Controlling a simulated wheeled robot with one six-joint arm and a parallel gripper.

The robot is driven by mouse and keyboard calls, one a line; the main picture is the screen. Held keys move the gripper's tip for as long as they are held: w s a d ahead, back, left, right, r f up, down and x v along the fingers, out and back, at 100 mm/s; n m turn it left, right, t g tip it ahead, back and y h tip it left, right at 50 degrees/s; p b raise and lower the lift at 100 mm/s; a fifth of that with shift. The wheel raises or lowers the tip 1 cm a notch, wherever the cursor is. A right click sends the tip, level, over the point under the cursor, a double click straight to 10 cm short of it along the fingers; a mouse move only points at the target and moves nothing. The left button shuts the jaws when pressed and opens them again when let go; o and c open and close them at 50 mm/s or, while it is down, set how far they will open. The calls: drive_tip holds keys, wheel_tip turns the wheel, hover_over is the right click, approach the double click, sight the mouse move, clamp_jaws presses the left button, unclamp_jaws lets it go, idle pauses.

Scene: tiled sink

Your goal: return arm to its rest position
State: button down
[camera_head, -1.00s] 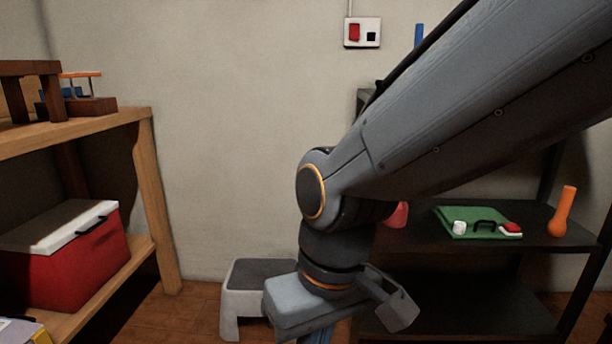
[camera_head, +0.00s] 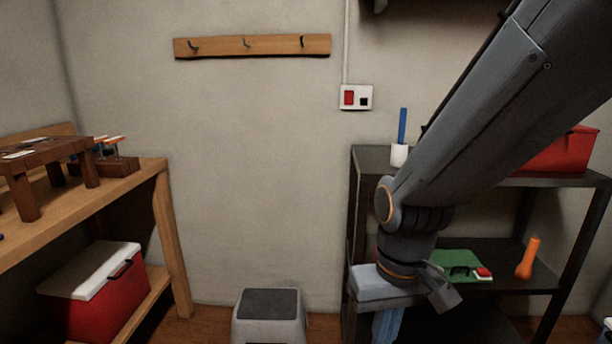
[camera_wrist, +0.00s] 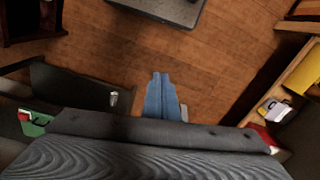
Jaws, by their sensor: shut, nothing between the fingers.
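My gripper (camera_head: 388,326) hangs below my wrist in the head view, in front of the dark shelf unit's left side. Its blue fingers point down and are partly cut off by the bottom edge of the picture. In the wrist view my gripper (camera_wrist: 161,84) shows two blue fingers side by side, shut and empty, above the brown tiled floor. My arm comes down from the upper right and bends at the wrist.
A dark shelf unit (camera_head: 355,220) stands right, bearing a green board (camera_head: 452,260), an orange object (camera_head: 528,259) and a red bin (camera_head: 562,152). A grey step stool (camera_head: 270,318) stands centre. A wooden shelf (camera_head: 165,235) at left holds a red cooler (camera_head: 105,305).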

drive_tip(key=s+d+r+m+p, duration=0.1)
drive_tip(key=s+d+r+p, duration=0.1)
drive_tip(key=d+r+p, duration=0.4)
wheel_tip(320, 180, up, 2)
drive_tip(key=p, duration=0.3)
drive_tip(key=shift+d+m+h, duration=0.25)
drive_tip(key=shift+m+h, duration=0.05)
drive_tip(key=shift+m, duration=0.1)
drive_tip(key=c, duration=2.4)
unclamp_jaws()
drive_tip(key=shift+d+r+p, duration=0.15)
drive_tip(key=shift+r+p, duration=0.1)
drive_tip(key=shift+p, duration=0.15)
drive_tip(key=shift+c, duration=0.2)
drive_tip(key=o, duration=0.8)
drive_tip(key=shift+d, duration=0.1)
drive_tip(key=shift+c, duration=0.6)
